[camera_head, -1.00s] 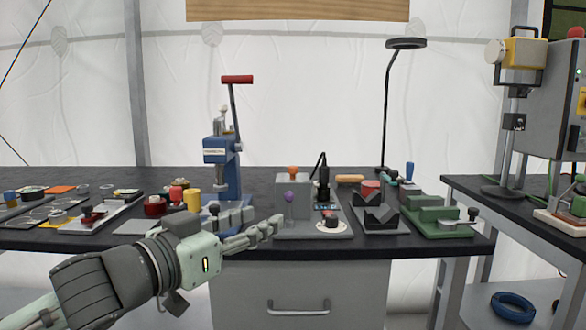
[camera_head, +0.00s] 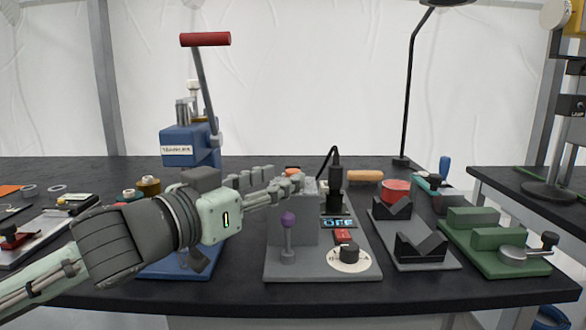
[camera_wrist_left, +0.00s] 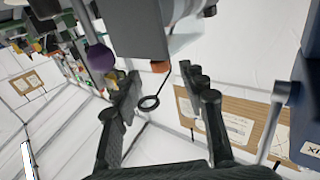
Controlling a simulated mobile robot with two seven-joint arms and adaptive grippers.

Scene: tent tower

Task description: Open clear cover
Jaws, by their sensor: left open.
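A grey device (camera_head: 290,232) with a purple-knobbed lever (camera_head: 288,219), an "OFF" display (camera_head: 339,223) and a white dial plate (camera_head: 348,258) stands mid-bench. An orange knob (camera_head: 292,171) shows behind my left gripper (camera_head: 296,182), whose fingers reach over the device's top. In the left wrist view, the orange knob (camera_wrist_left: 160,66) sits at the edge of the grey block, beyond the gap between my open, empty fingers (camera_wrist_left: 160,85). A pale translucent piece (camera_wrist_left: 186,40) beside that block may be the clear cover; I cannot tell its edges. My right gripper is not in view.
A blue press (camera_head: 190,145) with a red handle stands just behind and left of my left gripper. Black V-blocks (camera_head: 420,247) and a green fixture (camera_head: 495,240) sit to the right. A black plug (camera_head: 335,172) rises from the device's back.

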